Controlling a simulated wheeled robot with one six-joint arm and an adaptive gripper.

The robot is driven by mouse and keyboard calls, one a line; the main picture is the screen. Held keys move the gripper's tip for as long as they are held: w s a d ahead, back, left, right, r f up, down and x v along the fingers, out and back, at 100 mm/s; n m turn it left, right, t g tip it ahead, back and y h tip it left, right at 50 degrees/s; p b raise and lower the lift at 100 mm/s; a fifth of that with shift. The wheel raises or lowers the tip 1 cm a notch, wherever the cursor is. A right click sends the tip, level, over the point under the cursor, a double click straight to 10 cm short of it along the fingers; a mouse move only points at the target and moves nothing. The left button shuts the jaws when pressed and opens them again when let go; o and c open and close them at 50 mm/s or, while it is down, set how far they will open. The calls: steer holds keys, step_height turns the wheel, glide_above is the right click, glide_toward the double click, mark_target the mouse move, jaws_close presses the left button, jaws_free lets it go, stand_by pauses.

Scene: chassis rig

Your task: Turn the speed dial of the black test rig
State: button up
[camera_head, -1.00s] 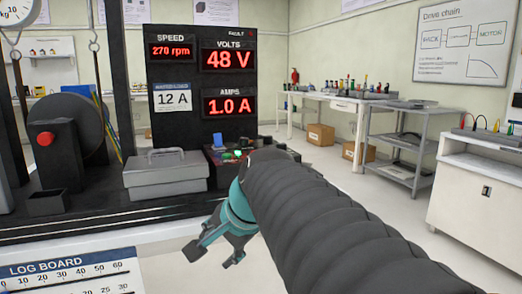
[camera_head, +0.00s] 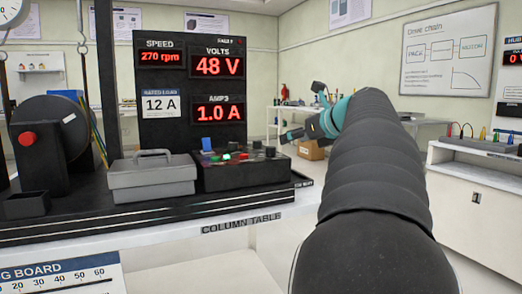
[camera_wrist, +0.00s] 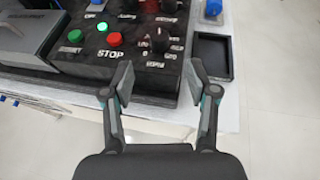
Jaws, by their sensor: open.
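The black test rig's control box (camera_head: 243,172) sits on the table, to the right of a grey lidded case. In the wrist view its sloped panel has a dark knob (camera_wrist: 160,38) with scale marks beside it, and two more dark knobs (camera_wrist: 150,6) at the top edge. The small lettering is too blurred to tell which is the speed dial. The speed display (camera_head: 161,57) reads 270 rpm. My gripper (camera_wrist: 159,84) is open and empty, its fingers apart just in front of the panel's near edge, below the scaled knob in the picture. It also shows in the head view (camera_head: 301,112).
A red button (camera_wrist: 114,39) labelled STOP and a lit green button (camera_wrist: 102,27) lie left of the scaled knob. A black open tray (camera_wrist: 212,58) stands right of the box. The grey case (camera_head: 152,176) is on the left.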

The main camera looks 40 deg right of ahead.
mark_target(271, 147)
steer(key=b+x, duration=0.1)
steer(key=x, duration=1.1)
steer(key=shift+s, duration=0.1)
jaws_close()
